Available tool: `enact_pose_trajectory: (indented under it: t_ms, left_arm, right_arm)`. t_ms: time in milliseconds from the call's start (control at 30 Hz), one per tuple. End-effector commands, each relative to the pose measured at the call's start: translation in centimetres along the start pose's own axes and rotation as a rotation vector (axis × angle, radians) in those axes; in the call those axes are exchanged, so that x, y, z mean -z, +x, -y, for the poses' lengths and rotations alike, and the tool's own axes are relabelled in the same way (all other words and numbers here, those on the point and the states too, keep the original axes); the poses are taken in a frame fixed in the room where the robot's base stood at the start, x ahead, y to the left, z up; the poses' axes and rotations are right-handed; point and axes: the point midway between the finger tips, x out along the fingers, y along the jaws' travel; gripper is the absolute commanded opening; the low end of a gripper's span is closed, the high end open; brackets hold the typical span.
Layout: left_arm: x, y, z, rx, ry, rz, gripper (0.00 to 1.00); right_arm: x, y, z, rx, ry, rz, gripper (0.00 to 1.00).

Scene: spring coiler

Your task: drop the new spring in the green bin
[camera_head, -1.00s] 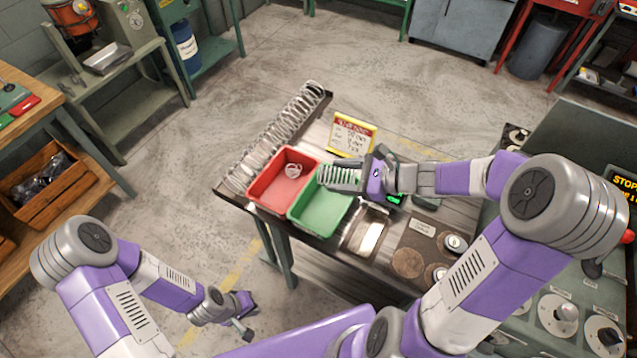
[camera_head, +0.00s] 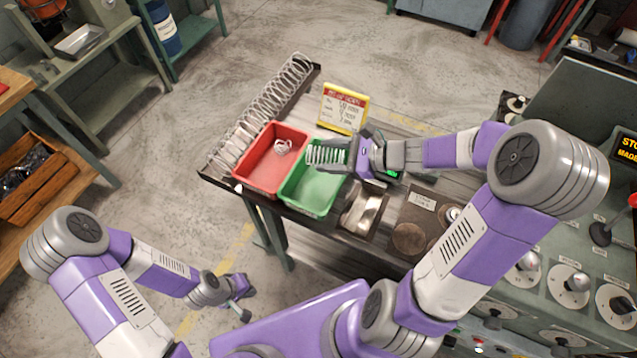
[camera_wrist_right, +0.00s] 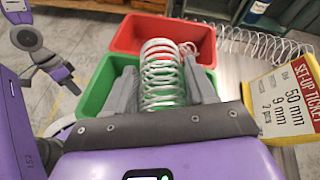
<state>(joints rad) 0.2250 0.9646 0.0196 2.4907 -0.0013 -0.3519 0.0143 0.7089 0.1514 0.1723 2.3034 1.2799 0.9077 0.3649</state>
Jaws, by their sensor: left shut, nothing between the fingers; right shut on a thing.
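The new spring (camera_head: 326,154) is a short silver coil. My right gripper (camera_head: 345,156) is shut on it and holds it over the far end of the green bin (camera_head: 309,194). In the right wrist view the spring (camera_wrist_right: 161,72) sits between the fingers of the right gripper (camera_wrist_right: 163,85), with the green bin (camera_wrist_right: 98,88) below and the red bin (camera_wrist_right: 187,33) beyond. My left gripper (camera_head: 243,300) is shut and empty, low over the floor, away from the bench.
The red bin (camera_head: 262,170) beside the green one holds a small coil (camera_head: 283,147). A row of wire coils (camera_head: 262,108) lines the bench's left edge. A yellow-framed set-up ticket (camera_head: 343,107) stands behind the bins. A metal tray (camera_head: 363,212) lies right of the green bin.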

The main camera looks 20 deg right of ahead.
Motion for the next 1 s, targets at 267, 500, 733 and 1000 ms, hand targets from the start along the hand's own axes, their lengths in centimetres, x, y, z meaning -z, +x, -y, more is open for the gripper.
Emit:
enact_pose_trajectory:
  t_ms: [267, 500, 733, 1000]
  left_arm:
    - [0.0, -0.1, -0.1, 0.0, 0.0, 0.0, 0.0]
    - [0.0, -0.1, -0.1, 0.0, 0.0, 0.0, 0.0]
    - [0.0, -0.4, -0.1, 0.0, 0.0, 0.0, 0.0]
    - [0.0, -1.2, -0.5, 0.0, 0.0, 0.0, 0.0]
  right_arm:
    - [-0.1, 0.0, 0.0, 0.0, 0.0, 0.0, 0.75]
    - [-0.1, 0.0, 0.0, 0.0, 0.0, 0.0, 0.85]
    - [-0.2, -1.2, 0.1, 0.003, -0.001, -0.001, 0.85]
    - [-0.2, -5.7, 0.1, 0.004, 0.0, -0.002, 0.85]
